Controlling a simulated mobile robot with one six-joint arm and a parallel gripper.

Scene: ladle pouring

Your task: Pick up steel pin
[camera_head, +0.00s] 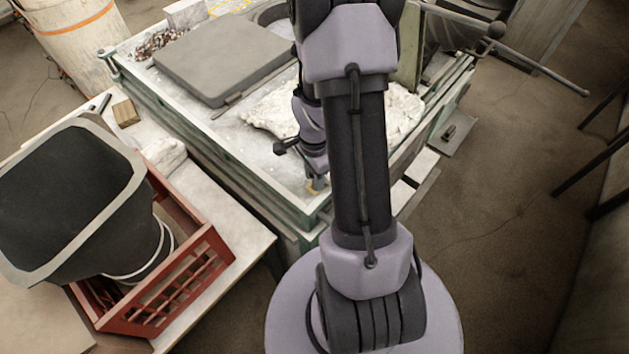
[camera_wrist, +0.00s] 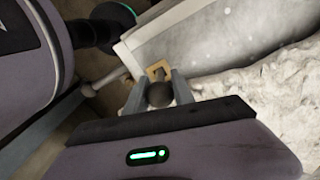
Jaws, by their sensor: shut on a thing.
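My gripper (camera_wrist: 159,90) is shut on the steel pin (camera_wrist: 160,95), whose dark round end shows between the two grey fingers in the wrist view. The rest of the pin is hidden. Just beyond the fingertips is a small yellowish square piece (camera_wrist: 157,67) with a dark middle; I cannot tell whether the pin touches it. In the head view my gripper (camera_head: 316,184) is low at the near corner of the green-edged table, beside a small yellow spot. The pin cannot be made out there.
The green-edged table (camera_head: 205,139) holds a grey slab (camera_head: 222,58) and rough white material (camera_head: 268,108). A red crate (camera_head: 205,262) with a large dark vessel (camera_head: 70,190) stands at left. A rod with a ball end (camera_head: 545,68) juts out at the upper right.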

